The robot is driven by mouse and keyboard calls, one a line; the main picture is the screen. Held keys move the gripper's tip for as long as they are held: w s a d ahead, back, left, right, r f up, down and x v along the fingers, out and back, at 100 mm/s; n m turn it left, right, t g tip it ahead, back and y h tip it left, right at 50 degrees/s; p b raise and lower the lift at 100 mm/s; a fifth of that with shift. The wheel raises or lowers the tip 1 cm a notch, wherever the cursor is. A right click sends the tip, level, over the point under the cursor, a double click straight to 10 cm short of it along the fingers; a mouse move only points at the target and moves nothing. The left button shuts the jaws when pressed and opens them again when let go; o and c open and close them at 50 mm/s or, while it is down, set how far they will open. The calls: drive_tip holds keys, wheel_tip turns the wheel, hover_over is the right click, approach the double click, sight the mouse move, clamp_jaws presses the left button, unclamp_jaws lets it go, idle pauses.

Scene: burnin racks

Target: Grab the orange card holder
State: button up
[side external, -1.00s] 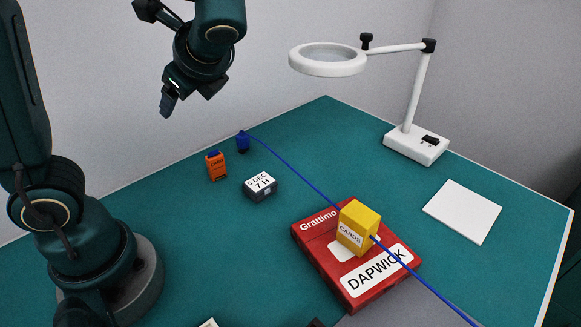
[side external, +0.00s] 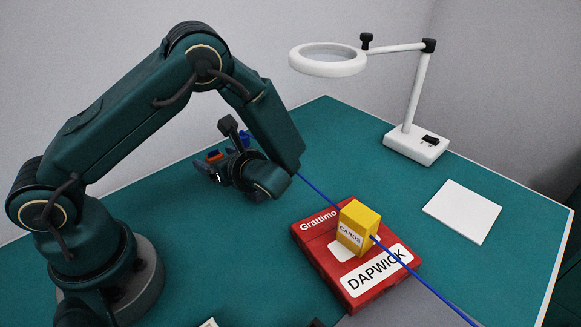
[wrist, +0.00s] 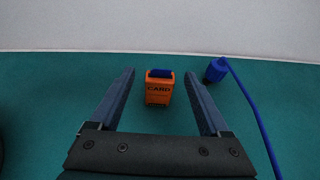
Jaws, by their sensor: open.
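The orange card holder (wrist: 158,93) stands on the green table with a dark blue top and the word CARD on its front. In the wrist view it sits between the two fingers of my gripper (wrist: 160,80), with a gap on each side. My gripper is open and holds nothing. In the side view my gripper (side external: 214,166) is low over the table, and only the top of the orange card holder (side external: 213,156) shows behind it.
A blue plug (wrist: 215,70) with a blue cable lies to the right of the holder. A red box (side external: 345,275) carries a yellow cards box (side external: 358,226). A white magnifier lamp (side external: 415,145) and a white pad (side external: 462,211) are at the right. A wall stands behind.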

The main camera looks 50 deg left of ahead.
sight(210, 161)
drive_tip(key=shift+f, duration=0.9)
drive_tip(key=shift+x, duration=2.55)
clamp_jaws()
